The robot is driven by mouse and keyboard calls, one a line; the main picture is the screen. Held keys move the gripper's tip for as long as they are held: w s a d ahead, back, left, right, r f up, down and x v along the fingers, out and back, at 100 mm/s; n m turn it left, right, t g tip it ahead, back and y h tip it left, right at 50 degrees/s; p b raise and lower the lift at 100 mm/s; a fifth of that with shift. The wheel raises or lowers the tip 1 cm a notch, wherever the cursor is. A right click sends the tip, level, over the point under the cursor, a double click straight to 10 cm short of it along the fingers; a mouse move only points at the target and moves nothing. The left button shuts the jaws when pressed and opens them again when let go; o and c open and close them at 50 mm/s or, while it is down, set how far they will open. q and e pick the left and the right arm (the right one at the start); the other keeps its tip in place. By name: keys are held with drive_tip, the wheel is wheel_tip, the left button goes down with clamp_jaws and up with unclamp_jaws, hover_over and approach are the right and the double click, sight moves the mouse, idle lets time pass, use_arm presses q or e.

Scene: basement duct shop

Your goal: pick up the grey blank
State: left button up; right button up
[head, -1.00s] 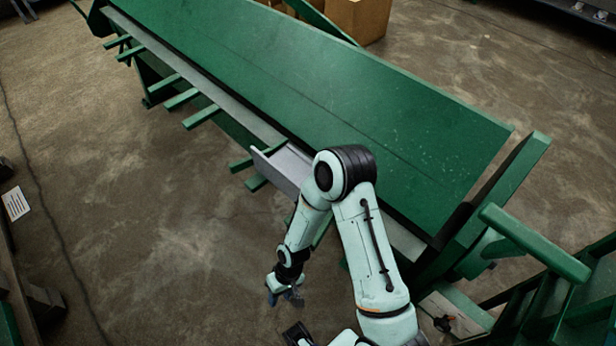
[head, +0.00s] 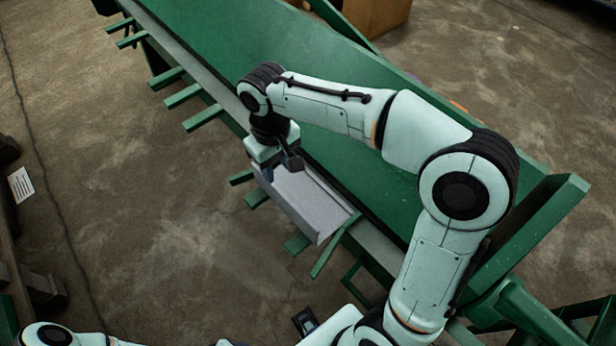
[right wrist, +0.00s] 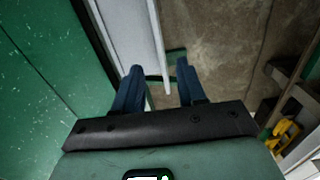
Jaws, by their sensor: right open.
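The grey blank (head: 312,203) is a bent sheet with a raised edge. It rests at the front side of the green machine (head: 385,165), over its green support arms. My right gripper (head: 272,170) is at the blank's left end in the head view and hides part of it. In the right wrist view my right gripper (right wrist: 159,76) is open, fingers pointing at the blank (right wrist: 130,30). The blank's edge runs down between the two fingertips; I cannot tell if they touch it.
Several green support arms (head: 184,96) stick out along the machine's front. A cardboard box (head: 376,14) stands behind it. The concrete floor (head: 130,230) in front is clear. A yellow object (right wrist: 284,132) shows at the right in the right wrist view.

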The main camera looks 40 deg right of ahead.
drive_tip(key=b, duration=0.1)
hover_over(283, 194)
wheel_tip(283, 194, down, 8)
drive_tip(key=shift+a+r, duration=0.1)
drive_tip(key=shift+r, duration=0.1)
wheel_tip(283, 194, down, 6)
drive_tip(key=shift+r, duration=0.15)
clamp_jaws()
